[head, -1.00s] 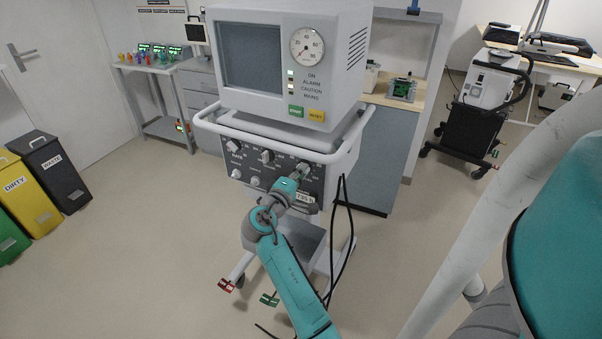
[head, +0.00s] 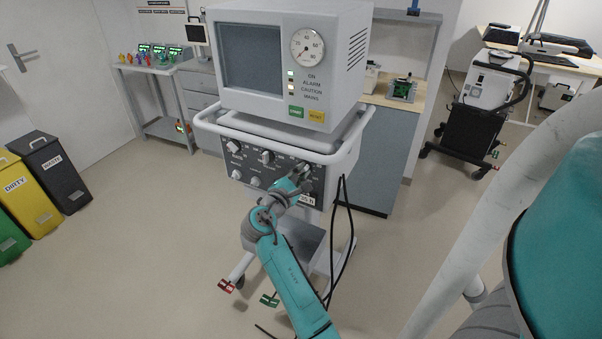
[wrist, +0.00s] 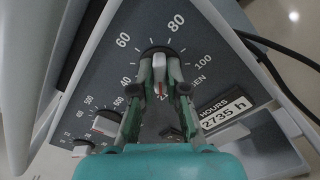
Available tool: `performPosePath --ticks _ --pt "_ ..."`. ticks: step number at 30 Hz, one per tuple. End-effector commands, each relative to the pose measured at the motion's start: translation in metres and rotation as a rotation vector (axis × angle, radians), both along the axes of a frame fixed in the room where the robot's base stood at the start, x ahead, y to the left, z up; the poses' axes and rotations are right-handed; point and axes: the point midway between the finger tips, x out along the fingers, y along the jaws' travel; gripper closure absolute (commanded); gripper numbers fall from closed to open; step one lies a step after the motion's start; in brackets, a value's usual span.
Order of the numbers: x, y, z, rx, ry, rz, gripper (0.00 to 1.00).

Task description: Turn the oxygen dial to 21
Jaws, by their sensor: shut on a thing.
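The oxygen dial (wrist: 159,66) is a dark round knob with a pale raised grip bar, on the ventilator's grey front panel. Its scale shows 40, 60, 80 and 100; a figure beginning with 2 below it is partly hidden, as is the label ending in "EN". My gripper (wrist: 158,76) is shut on the grip bar, one finger on each side. A small red mark shows on the bar's lower end, towards the partly hidden figure. In the head view my gripper (head: 304,175) is at the panel's right side and hides most of the dial.
Another knob (wrist: 106,122) with a scale up to 500 and beyond lies at lower left in the wrist view. An hours counter (wrist: 225,117) reads 2735 h. The ventilator's white rail (head: 345,155) crosses above the panel. Black hoses (head: 342,225) hang at its right.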

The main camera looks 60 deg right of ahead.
Motion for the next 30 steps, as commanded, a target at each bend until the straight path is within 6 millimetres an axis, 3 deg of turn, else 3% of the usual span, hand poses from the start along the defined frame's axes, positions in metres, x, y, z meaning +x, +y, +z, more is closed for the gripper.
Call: performPosePath --ticks 20,21,24,30 --pt "0.0001 0.0001 -0.0011 0.0 0.067 0.0 1.0" --pt "0.0001 0.0001 -0.0011 0.0 0.067 0.0 0.82" --pt "0.0 0.0 -0.001 0.0 0.067 0.0 0.61" --pt "0.0001 0.0 -0.0005 -0.001 0.066 -0.001 0.61"
